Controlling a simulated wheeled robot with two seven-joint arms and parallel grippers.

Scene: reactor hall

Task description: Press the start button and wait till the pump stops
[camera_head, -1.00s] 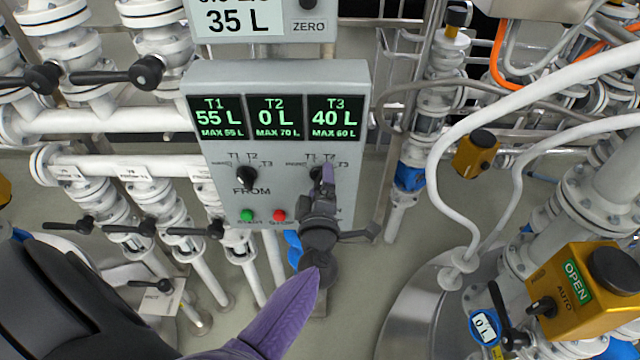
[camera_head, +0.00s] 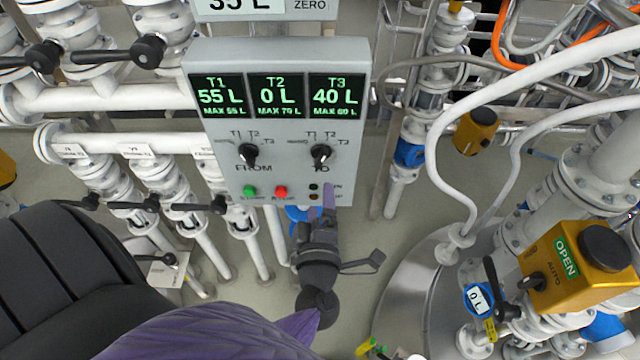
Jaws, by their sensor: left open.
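The grey pump control box (camera_head: 285,170) stands upright ahead. Its green start button (camera_head: 249,191) and red stop button (camera_head: 280,191) sit low on its face. The FROM knob (camera_head: 248,154) and the TO knob (camera_head: 320,155) are above them. The green displays (camera_head: 277,96) read T1 55 L, T2 0 L and T3 40 L. My left gripper (camera_head: 328,195) is in front of the box's lower right corner, right of both buttons, with the buttons uncovered. It is open and holds nothing I can see. My right gripper is not in view.
Valves with black levers (camera_head: 125,52) and white pipes fill the left. A yellow actuator marked OPEN (camera_head: 575,285) and a blue-rimmed 0 L gauge (camera_head: 479,300) stand at the right. White hoses (camera_head: 435,170) and a steel vessel (camera_head: 400,310) are right of my arm.

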